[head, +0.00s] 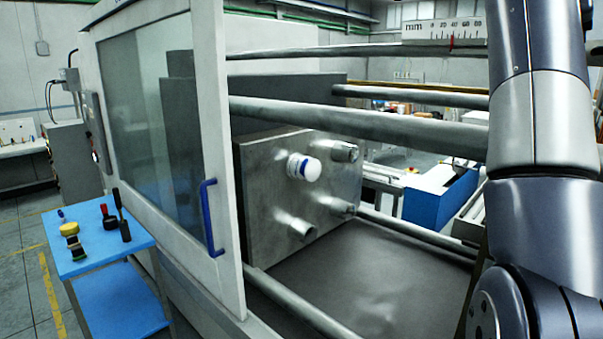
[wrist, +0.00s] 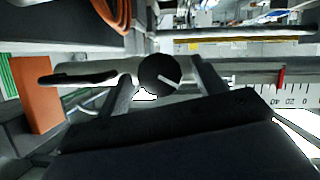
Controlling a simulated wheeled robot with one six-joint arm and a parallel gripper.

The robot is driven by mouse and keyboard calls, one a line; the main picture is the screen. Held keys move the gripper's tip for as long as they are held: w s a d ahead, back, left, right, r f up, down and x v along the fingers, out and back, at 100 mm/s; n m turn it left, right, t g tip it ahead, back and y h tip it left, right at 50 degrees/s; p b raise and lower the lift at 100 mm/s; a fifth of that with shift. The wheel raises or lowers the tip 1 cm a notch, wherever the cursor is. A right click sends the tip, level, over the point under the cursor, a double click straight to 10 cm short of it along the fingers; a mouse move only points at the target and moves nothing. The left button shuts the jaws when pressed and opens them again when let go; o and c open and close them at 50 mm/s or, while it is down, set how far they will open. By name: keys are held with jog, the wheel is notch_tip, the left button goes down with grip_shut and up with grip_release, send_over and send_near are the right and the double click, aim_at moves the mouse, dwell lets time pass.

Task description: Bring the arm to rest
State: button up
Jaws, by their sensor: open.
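My gripper (wrist: 164,74) shows in the wrist view with its two fingers spread apart. A dark round knob (wrist: 158,74) with a white line appears between the fingers; I cannot tell how far beyond the fingertips it is, and no contact is clear. In the head view my arm stands upright along the right side, and the gripper is out of that picture.
A millimetre scale (head: 443,31) with a red pointer is close to my arm; the scale (wrist: 298,101) is also right of my fingers. Steel bars (head: 370,122) cross the machine opening. Its door (head: 215,150) has a blue handle. A blue cart (head: 92,240) holds small items.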

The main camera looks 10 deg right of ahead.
jog(key=n+h, duration=0.2)
jog(key=n, duration=0.5)
jog(key=f+n+h+b, duration=0.1)
jog(key=n+h, duration=0.2)
jog(key=n, duration=0.4)
jog(key=n+h+b, duration=0.1)
jog(key=n+h, duration=0.2)
jog(key=n, duration=0.4)
jog(key=shift+w+a+f+t, duration=0.15)
jog(key=shift+a+t, duration=0.1)
jog(key=shift+t, duration=0.15)
